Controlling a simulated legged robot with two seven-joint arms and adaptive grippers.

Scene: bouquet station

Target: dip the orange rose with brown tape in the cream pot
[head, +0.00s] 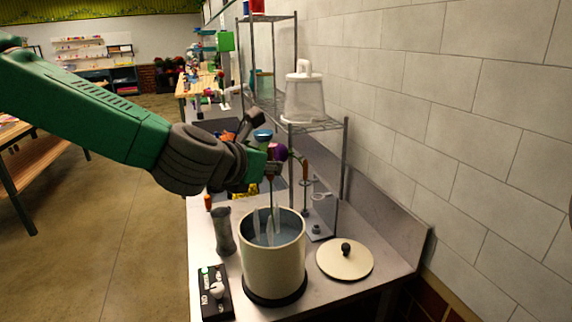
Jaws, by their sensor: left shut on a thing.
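The cream pot (273,264) stands upright and open on the counter, with a dark base and greyish liquid inside. My left gripper (270,168) is above the pot's far rim, shut on a thin dark stem (271,190) that hangs down toward the opening. I cannot tell whether the stem's lower end touches the liquid. A purple round shape (277,152) shows right by the fingers; whether it belongs to the held stem is unclear. No orange bloom or brown tape can be made out on the stem. My right gripper is not in view.
A cream lid with a black knob (344,260) lies right of the pot. A grey vase (223,232) and a black switch box (214,292) stand to its left. A metal stand (320,226) is behind the pot, near the wire shelf (345,150) and wall.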

